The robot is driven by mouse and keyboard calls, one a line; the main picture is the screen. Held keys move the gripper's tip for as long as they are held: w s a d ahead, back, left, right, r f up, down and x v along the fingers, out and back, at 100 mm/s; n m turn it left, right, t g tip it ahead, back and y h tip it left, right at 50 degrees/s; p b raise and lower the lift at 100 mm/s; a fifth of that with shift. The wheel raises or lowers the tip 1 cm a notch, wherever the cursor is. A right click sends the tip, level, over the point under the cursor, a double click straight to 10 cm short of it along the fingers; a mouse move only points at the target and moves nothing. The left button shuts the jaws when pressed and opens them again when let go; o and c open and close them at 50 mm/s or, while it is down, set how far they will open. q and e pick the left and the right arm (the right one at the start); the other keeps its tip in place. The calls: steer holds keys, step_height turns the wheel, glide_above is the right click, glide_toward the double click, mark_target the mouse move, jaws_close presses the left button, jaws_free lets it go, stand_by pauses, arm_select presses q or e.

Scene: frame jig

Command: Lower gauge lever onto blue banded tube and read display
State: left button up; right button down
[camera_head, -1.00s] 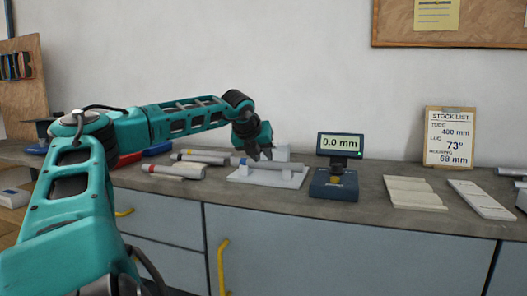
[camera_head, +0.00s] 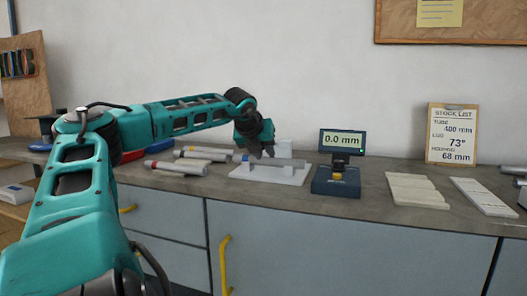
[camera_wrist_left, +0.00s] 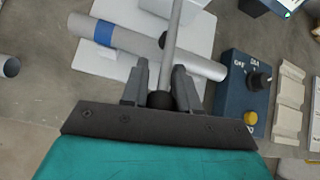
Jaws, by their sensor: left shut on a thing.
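The grey tube with a blue band (camera_wrist_left: 104,32) lies across the white gauge fixture (camera_wrist_left: 193,32); in the head view the tube (camera_head: 288,162) lies level on the fixture (camera_head: 270,176). My left gripper (camera_wrist_left: 160,88) is shut on the dark knob (camera_wrist_left: 160,100) at the end of the grey gauge lever (camera_wrist_left: 172,45). The lever passes over the tube in the wrist view; I cannot tell whether it touches. In the head view my left gripper (camera_head: 257,155) is just above the tube and hides the lever. The display (camera_head: 342,141) reads 0.0 mm. My right gripper is out of view.
The blue box with a yellow button (camera_head: 338,180) stands right of the fixture. Several loose tubes (camera_head: 176,168) lie to the left. Pale slotted blocks (camera_head: 417,190) and a stock list board (camera_head: 452,135) are at the right. The bench's front strip is clear.

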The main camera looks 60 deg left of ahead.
arm_select(q)
steer(key=shift+a, duration=0.1)
stand_by(0.3)
steer(key=o, duration=0.7)
steer(key=shift+c, duration=0.2)
steer(key=shift+s+d+r, duration=0.3)
steer(key=shift+s+r, duration=0.05)
steer(key=shift+r, duration=0.15)
steer(key=b+v, duration=0.1)
steer(key=v, duration=1)
steer(key=shift+s, duration=0.25)
steer(key=shift+d, duration=0.15)
